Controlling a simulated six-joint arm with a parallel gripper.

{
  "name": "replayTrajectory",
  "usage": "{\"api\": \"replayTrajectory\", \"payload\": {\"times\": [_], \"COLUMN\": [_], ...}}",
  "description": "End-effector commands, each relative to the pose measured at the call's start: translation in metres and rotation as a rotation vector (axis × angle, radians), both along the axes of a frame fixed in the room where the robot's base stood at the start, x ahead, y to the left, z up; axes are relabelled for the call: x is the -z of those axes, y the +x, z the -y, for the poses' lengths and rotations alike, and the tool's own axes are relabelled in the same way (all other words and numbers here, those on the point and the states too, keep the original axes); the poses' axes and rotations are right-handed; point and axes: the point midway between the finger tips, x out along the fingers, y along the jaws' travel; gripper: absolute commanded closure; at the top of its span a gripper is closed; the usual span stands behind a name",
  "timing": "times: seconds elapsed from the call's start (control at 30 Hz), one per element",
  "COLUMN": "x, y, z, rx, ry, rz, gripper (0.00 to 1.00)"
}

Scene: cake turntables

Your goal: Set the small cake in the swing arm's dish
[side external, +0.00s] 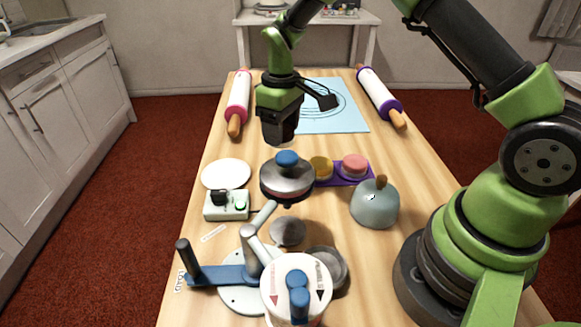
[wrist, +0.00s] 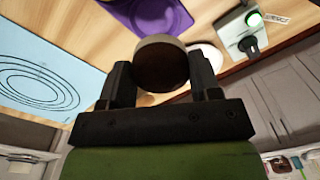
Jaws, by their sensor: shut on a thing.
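My gripper (side external: 279,140) is above the table, behind the metal-lidded stand. In the wrist view, my gripper (wrist: 163,80) is shut on a small round brown cake (wrist: 161,66) with a paler rim. In the side view the cake is mostly hidden by the jaws. The swing arm (side external: 252,243) stands on a pale round base near the front, with a blue bar and dark upright handle to its left. A grey round dish (side external: 288,232) lies to its right, and a second shallow grey dish (side external: 328,266) is nearer the front. I cannot tell which one the arm carries.
A purple tray (side external: 345,181) holds a yellow cake (side external: 321,167) and a pink cake (side external: 354,165). A blue-knobbed metal lid (side external: 286,180), grey dome (side external: 375,207), white plate (side external: 226,174), switch box (side external: 226,205) and white dial drum (side external: 297,275) crowd the table. Rolling pins flank the blue mat (side external: 340,115).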

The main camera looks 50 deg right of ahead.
Motion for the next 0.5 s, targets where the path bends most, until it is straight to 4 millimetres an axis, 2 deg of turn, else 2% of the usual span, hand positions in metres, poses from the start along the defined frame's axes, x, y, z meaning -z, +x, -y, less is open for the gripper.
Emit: {"api": "replayTrajectory", "payload": {"times": [0.17, 0.5], "x": [-0.017, -0.097], "y": [0.000, 0.001], "z": [0.000, 0.000], "rx": [0.000, 0.000], "ry": [0.000, -0.001], "rz": [0.003, 0.006], "gripper": [0.68, 0.68]}}
